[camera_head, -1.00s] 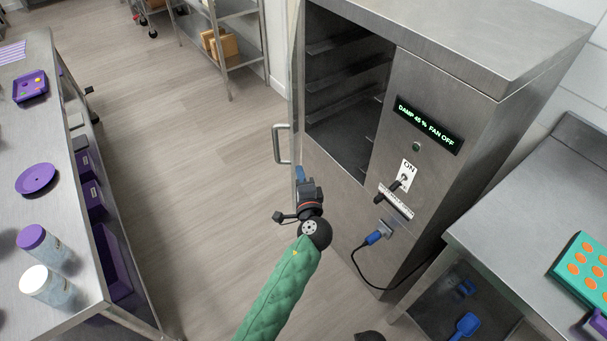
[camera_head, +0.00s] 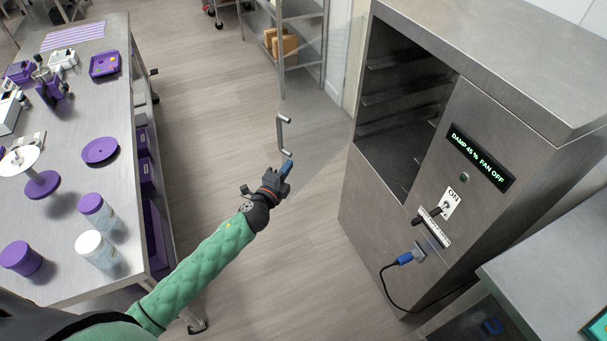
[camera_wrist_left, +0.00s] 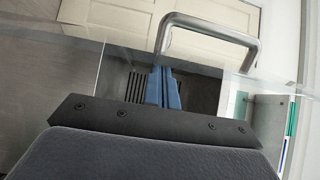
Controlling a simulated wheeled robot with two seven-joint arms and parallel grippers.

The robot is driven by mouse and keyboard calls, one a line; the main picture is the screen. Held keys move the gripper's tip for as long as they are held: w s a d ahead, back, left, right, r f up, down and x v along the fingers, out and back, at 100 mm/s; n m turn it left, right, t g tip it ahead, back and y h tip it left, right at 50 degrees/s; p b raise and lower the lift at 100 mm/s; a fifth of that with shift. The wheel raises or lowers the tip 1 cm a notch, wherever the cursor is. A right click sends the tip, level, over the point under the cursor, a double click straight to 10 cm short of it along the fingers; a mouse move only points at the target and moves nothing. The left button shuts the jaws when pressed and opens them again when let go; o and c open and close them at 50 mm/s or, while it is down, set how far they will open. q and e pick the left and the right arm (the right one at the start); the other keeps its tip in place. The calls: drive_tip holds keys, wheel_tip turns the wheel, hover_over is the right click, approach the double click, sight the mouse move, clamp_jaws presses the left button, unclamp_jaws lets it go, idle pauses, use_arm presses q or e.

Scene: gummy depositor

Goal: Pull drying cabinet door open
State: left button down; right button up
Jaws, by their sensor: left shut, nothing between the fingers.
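The drying cabinet (camera_head: 385,200) stands at the right with its dark shelved inside showing. Its clear glass door (camera_head: 325,125) stands swung out to the left of the opening. The door's metal bar handle (camera_head: 281,134) is at the free edge; it also shows in the left wrist view (camera_wrist_left: 209,27). My left gripper (camera_head: 287,167) is shut and empty, with blue fingertips close to the handle's lower end. In the left wrist view the blue fingers (camera_wrist_left: 163,88) are together near the glass; contact cannot be told. My right gripper is out of view.
A steel table (camera_head: 117,180) with purple dishes and jars runs along the left. A steel bench (camera_head: 545,270) is at the lower right. A blue plug (camera_head: 404,259) and black cable hang on the cabinet front. The floor between table and cabinet is clear.

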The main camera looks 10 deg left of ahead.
use_arm(q)
drive_tip(key=w+a+b, duration=0.2)
drive_tip(key=w+a, duration=0.8)
drive_tip(key=a, duration=0.4)
drive_tip(key=shift+w+a+m+h, duration=0.3)
drive_tip(key=shift+w+a+h, duration=0.05)
drive_tip(key=shift+h, duration=0.05)
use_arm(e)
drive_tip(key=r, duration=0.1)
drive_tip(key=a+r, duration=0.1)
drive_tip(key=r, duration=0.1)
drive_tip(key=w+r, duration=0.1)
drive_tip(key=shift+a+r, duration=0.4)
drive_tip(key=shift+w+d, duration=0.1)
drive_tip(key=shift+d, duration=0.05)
